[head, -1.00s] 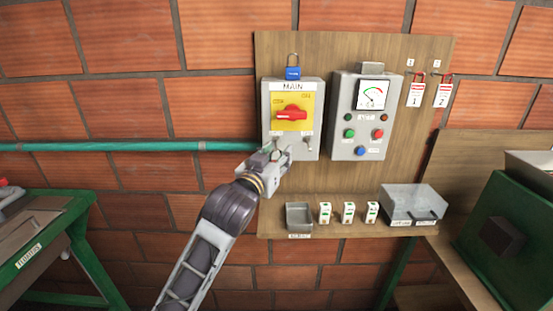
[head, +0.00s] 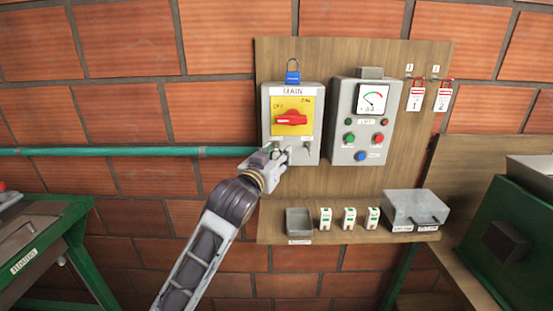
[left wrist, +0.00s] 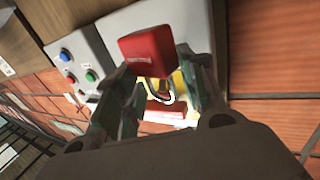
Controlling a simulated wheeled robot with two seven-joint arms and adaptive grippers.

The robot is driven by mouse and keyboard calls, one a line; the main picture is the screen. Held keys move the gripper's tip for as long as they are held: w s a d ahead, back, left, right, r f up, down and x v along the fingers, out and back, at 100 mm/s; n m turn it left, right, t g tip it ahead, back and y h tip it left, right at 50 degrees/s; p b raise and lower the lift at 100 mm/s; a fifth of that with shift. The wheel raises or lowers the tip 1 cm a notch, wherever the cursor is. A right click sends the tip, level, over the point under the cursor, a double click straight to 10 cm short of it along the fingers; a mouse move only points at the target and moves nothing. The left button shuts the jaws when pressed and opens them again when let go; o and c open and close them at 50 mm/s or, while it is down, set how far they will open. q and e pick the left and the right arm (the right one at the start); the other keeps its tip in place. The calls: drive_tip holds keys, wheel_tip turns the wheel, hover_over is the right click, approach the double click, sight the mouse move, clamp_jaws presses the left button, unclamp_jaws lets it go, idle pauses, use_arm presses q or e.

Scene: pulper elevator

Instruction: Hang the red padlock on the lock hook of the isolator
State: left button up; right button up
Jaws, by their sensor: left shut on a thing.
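My left gripper (head: 281,155) is in front of the lower left part of the grey isolator box (head: 312,153) marked MAIN. In the left wrist view it is shut on the red padlock (left wrist: 148,48), whose body sits between the fingers and whose metal shackle points toward the isolator. In the head view the padlock is hidden behind the gripper. The isolator has a yellow plate (head: 306,106) with a red rotary handle (head: 291,119). A small metal fitting (head: 308,148) shows at its lower right; I cannot tell the lock hook for sure. My right gripper is out of view.
A green pipe (head: 130,151) runs left.

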use_arm(q)
drive_tip(key=shift+w+f, duration=0.15)
drive_tip(key=shift+w, duration=0.45)
drive_tip(key=shift+w+f, duration=0.25)
drive_tip(key=shift+w, duration=0.05)
drive_tip(key=shift+f, duration=0.1)
idle(0.4)
drive_tip(key=o, duration=1.2)
drive_tip(key=shift+c, duration=0.2)
drive_tip(key=v, duration=1.2)
drive_tip(key=shift+f, duration=0.1)
